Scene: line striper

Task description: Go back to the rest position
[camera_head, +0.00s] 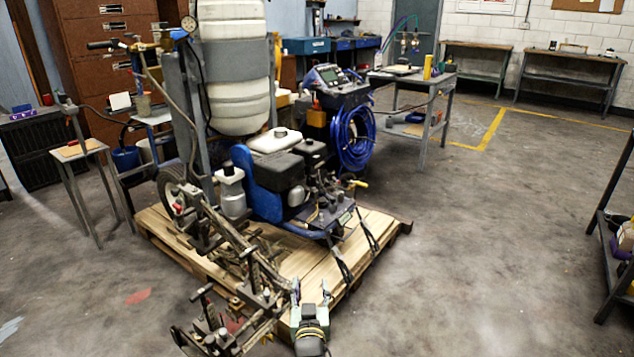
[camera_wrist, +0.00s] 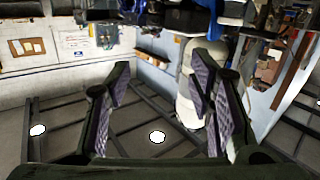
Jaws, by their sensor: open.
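My gripper (camera_head: 311,298) is at the bottom middle of the head view, in front of the wooden pallet's near edge. Its two fingers stand apart with nothing between them. In the wrist view the gripper (camera_wrist: 160,105) also shows two spread, ridged finger pads with an empty gap. The line striper (camera_head: 290,185) stands on the wooden pallet (camera_head: 375,262), with a blue frame, an engine and a large white tank (camera_head: 232,65). The wrist picture is upside down, with the white tank (camera_wrist: 190,95) behind the right finger.
The striper's front arm assembly (camera_head: 235,315) lies close to the left of my gripper. A small table (camera_head: 80,150) stands at the left, and a metal shelf (camera_head: 610,250) at the right edge. The floor (camera_head: 480,240) between pallet and shelf is clear.

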